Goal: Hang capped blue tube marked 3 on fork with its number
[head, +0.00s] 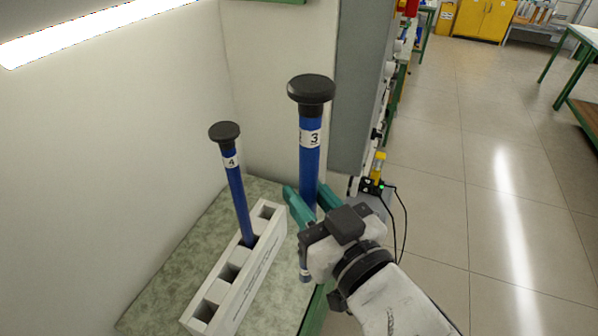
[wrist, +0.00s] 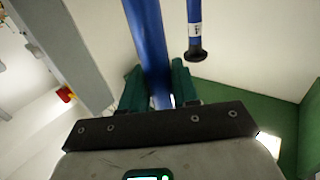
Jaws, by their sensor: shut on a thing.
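The blue tube marked 3 (head: 309,165) has a wide black cap on top and a white label with the number just under it. It stands nearly upright in the head view, clear of the rack, and its lower end shows below my gripper. My gripper (head: 312,202), with teal fingers, is shut on this tube below its label. In the wrist view the tube (wrist: 147,35) runs up between the two fingers (wrist: 158,85). No numbered fork can be made out in either view.
A white rack (head: 218,318) with square holes stands on a mottled green tabletop (head: 165,290), left of my gripper. A capped blue tube marked 4 (head: 238,195) leans in it. A grey post (head: 357,80) and pale walls rise behind. Open floor (head: 480,200) lies to the right.

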